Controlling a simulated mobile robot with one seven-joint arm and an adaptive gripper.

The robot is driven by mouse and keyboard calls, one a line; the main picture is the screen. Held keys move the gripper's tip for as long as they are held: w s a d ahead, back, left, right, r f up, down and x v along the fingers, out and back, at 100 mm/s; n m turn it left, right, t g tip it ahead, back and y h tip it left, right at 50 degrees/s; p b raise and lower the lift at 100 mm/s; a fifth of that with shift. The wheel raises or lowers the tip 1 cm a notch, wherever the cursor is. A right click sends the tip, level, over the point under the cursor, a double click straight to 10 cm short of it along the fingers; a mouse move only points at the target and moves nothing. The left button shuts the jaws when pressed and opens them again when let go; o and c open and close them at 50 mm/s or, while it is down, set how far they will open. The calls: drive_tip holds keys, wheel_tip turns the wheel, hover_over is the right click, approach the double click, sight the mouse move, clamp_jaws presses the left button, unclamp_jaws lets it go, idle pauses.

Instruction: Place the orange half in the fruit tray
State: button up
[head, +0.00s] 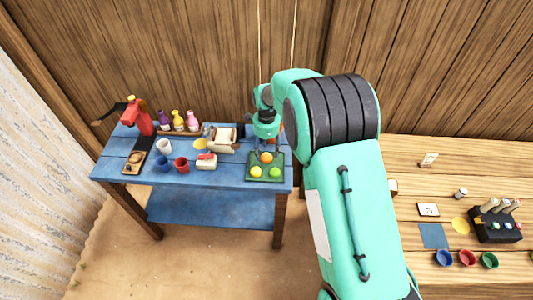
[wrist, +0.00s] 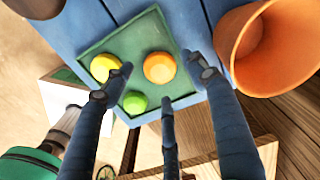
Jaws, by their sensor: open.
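The orange half (head: 266,158) rests in the dark green fruit tray (head: 282,179) on the blue table. It also shows in the wrist view (wrist: 159,67), round side up, near one edge of the tray (wrist: 182,101). A yellow fruit half (wrist: 104,67) and a green fruit half (wrist: 135,103) lie in the same tray. My gripper (head: 266,149) is above the tray, pointing down. In the wrist view its three fingers (wrist: 160,80) are spread apart, with the orange half in view just beyond their tips and nothing held between them.
An orange pot (wrist: 272,38) stands close beside the tray. A red press (head: 136,115), several bottles (head: 178,120), a white cup (head: 163,146), a blue cup (head: 163,164) and a red cup (head: 181,164) stand further left. A wooden counter (head: 430,200) is at right.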

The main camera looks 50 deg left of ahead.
sight(266, 155)
wheel_tip(266, 155, up, 9)
drive_tip(key=p, duration=0.1)
drive_tip(key=shift+r, duration=0.15)
idle(0.8)
drive_tip(key=shift+w+r, duration=0.1)
